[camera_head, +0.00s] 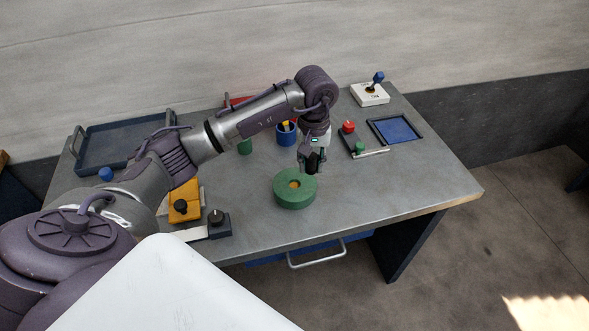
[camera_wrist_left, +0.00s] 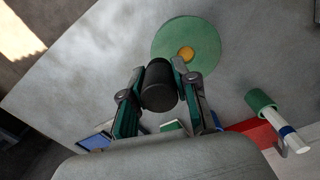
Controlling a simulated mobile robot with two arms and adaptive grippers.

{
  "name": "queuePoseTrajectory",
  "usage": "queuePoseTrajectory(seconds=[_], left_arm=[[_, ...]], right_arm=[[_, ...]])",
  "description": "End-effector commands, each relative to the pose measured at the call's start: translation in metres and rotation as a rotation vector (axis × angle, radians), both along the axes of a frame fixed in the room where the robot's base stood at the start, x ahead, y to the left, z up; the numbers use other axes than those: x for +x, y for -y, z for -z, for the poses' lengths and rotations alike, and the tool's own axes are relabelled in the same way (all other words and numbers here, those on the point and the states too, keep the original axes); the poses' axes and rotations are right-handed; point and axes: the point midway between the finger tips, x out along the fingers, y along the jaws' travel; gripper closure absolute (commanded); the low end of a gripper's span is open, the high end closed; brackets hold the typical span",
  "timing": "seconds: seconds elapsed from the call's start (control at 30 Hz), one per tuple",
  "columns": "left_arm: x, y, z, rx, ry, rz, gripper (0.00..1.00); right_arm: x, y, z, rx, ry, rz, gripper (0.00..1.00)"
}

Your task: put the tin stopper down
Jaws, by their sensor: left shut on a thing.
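My left gripper (camera_head: 312,160) is shut on the tin stopper, a dark, nearly black cylinder (camera_wrist_left: 159,86) that sits between the two fingers in the left wrist view. In the head view the gripper hangs pointing down over the table (camera_head: 400,185), just behind and right of a thick green disc (camera_head: 295,200). The disc has an orange centre (camera_head: 295,184). The stopper is small and mostly hidden by the fingers in the head view. My right gripper is not in view.
A blue cup (camera_head: 286,138) stands behind my gripper. A box with a red button (camera_head: 348,127) and a blue tray (camera_head: 396,129) lie to the right. A yellow block (camera_head: 184,205) and a dark knob box (camera_head: 218,224) are left. The table's front right is clear.

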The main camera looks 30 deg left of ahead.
Motion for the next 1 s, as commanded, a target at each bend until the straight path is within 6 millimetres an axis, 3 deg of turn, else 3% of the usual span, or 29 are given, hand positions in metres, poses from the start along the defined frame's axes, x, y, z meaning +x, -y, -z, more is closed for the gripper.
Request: queuePoseTrajectory(seconds=[0.1,0.3,0.63,1.0], left_arm=[[-0.002,-0.026,0.012,0.001,-0.004,-0.003,1.00],[-0.001,-0.047,0.027,0.000,0.000,0.001,1.00],[-0.001,-0.048,0.065,-0.002,-0.001,0.001,1.00],[-0.001,-0.049,0.072,0.000,0.002,0.003,1.00]], right_arm=[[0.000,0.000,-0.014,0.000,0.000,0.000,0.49],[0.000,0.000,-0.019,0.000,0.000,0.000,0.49],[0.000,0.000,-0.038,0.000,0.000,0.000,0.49],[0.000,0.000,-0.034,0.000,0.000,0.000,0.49]])
